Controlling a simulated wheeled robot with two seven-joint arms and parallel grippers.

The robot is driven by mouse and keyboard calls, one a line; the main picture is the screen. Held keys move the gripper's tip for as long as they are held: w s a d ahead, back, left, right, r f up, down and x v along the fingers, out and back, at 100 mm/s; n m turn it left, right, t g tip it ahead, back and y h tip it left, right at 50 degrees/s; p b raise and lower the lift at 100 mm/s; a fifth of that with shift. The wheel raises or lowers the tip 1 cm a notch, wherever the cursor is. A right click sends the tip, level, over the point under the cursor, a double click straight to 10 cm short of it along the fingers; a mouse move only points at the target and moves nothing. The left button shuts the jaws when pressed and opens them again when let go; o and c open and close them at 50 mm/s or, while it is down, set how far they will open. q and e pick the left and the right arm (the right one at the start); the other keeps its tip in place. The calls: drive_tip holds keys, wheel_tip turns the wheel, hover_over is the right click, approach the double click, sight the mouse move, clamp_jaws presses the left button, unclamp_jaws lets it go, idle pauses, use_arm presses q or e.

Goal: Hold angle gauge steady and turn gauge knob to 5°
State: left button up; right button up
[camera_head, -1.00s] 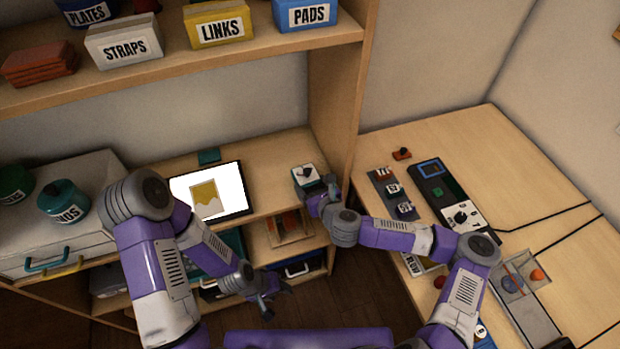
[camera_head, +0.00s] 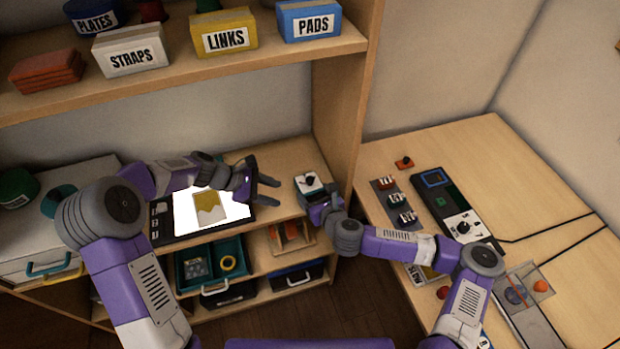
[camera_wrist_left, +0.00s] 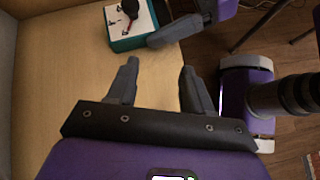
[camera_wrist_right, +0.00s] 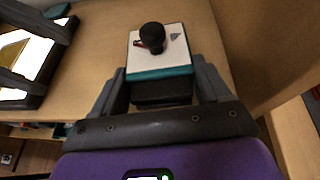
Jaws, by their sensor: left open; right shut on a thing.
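The angle gauge is a small teal box with a white top (camera_head: 303,188), on the shelf's right end in the head view. In the right wrist view the gauge (camera_wrist_right: 140,62) carries a black knob (camera_wrist_right: 153,36) with a red pointer and a dark mark on its face. My right gripper (camera_wrist_right: 163,78) is shut on the gauge's sides. My left gripper (camera_head: 272,181) is open and empty, left of the gauge and apart from it. In the left wrist view the gauge (camera_wrist_left: 118,27) and knob (camera_wrist_left: 130,8) show at the top, beyond the left fingers (camera_wrist_left: 157,75).
A tablet (camera_head: 240,225) lies on the same shelf left of the gauge. The shelf's upright panel (camera_head: 345,130) stands close behind and right of it. The side table (camera_head: 480,150) holds a panel (camera_head: 455,215) with a dial and several small labelled parts.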

sight(308, 178)
use_arm(q)
drive_tip(key=w+r+n+t+h, duration=0.1)
drive_tip(key=w+r+n+h, duration=0.2)
drive_tip(key=w, duration=0.1)
drive_tip(key=x, duration=1.2)
drive_tip(key=shift+s+r, duration=0.15)
drive_tip(key=shift+s, duration=0.1)
clamp_jaws()
